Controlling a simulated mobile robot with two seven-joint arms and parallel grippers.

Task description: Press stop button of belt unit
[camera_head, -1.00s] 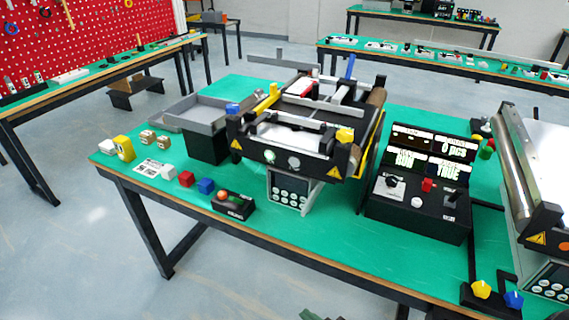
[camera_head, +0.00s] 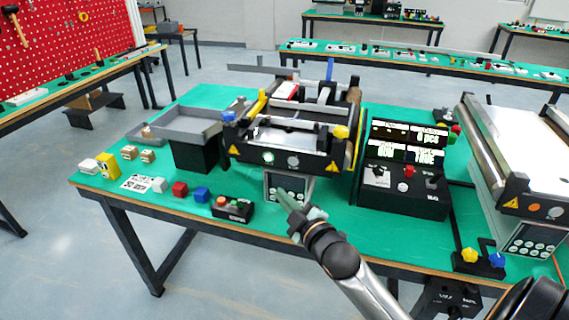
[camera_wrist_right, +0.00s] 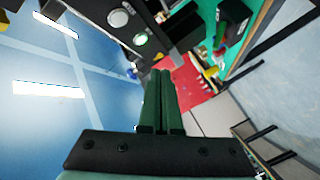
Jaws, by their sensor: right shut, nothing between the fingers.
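The belt unit (camera_head: 330,158) stands on the green table, with a lit green button (camera_head: 268,157) and a pale grey button (camera_head: 293,160) on its black front. In the right wrist view, the green button (camera_wrist_right: 140,39) and the pale button (camera_wrist_right: 118,18) show near the top. A keypad panel (camera_head: 273,183) sits below them. A small black box (camera_head: 236,212) with an orange-red button (camera_head: 221,201) lies left of the keypad. My right gripper (camera_head: 282,194) is shut and empty, in front of the keypad in the picture. Its green fingers (camera_wrist_right: 161,72) point up the wrist view. My left gripper is not in view.
A black control box (camera_head: 402,195) with lit displays and a red knob stands right of the belt unit. A second belt unit (camera_head: 520,160) is farther right. The front table strip is mostly clear.

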